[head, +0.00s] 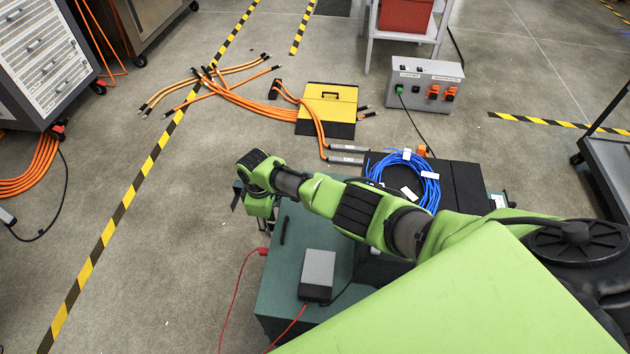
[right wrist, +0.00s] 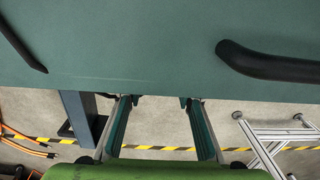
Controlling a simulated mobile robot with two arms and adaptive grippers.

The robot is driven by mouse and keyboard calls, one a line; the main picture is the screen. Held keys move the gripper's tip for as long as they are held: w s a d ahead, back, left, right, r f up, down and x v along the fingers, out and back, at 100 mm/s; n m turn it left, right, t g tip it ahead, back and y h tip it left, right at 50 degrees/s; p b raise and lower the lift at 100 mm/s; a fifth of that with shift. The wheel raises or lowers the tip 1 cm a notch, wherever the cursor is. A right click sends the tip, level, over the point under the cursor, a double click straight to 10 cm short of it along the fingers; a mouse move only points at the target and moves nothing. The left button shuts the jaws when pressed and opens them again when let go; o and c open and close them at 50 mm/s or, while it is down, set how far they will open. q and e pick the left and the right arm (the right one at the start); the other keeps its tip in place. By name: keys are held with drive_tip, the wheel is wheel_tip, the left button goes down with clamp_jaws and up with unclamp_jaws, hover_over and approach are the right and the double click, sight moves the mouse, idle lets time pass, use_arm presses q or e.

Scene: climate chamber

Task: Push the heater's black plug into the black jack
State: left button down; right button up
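A small grey box with a dark front (head: 318,268), possibly the heater, sits on the teal cabinet top (head: 285,285). A black cable leaves its right side and passes under my arm. A red plug (head: 263,251) on a red cable lies at the cabinet's left edge. I cannot make out the heater's black plug or the black jack in either view. My right gripper (head: 262,222) hangs by the cabinet's far left corner, partly hidden by its wrist. The right wrist view shows its fingers (right wrist: 160,122) wide apart with nothing between them. My left gripper is not in view.
A blue cable coil (head: 405,178) lies on a black surface beyond my arm. A grey socket box (head: 423,88) with a green plug and orange sockets stands on the floor behind. Orange cables (head: 225,85) lie at the back. Teal panels with black handles (right wrist: 270,68) are close to the wrist camera.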

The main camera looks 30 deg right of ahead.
wheel_tip(320, 180, up, 12)
drive_tip(key=shift+f, duration=0.15)
idle(0.4)
